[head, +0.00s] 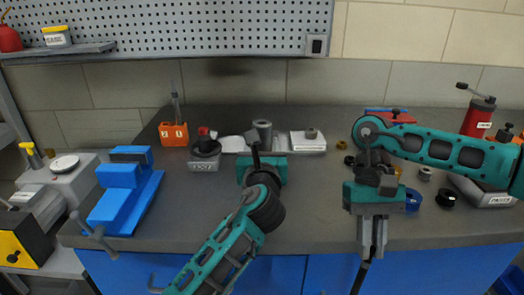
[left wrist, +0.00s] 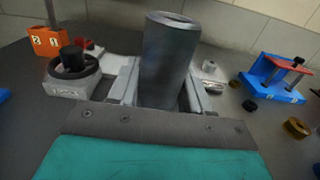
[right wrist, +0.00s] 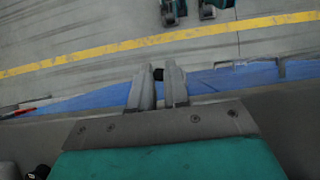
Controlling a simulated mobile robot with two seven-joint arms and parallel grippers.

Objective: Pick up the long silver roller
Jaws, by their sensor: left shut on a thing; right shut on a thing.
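The silver roller (head: 262,130) is a smooth grey cylinder standing upright at the back middle of the bench. It shows large in the left wrist view (left wrist: 168,60). My left gripper (head: 262,158) reaches over the bench and is shut on it, one finger on each side. Its lower end is hidden, so I cannot tell whether it touches the bench. My right gripper (head: 372,245) points down at the bench's front edge. It is shut on a slim dark thing (head: 362,272), whose dark end shows between the fingers in the right wrist view (right wrist: 158,74).
A blue vise (head: 125,190) and an orange numbered block (head: 173,134) stand left. A grey base with a black knob (head: 204,155) is left of the roller. Several small rings and a red tool (head: 478,115) are right. Bare bench lies between the arms.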

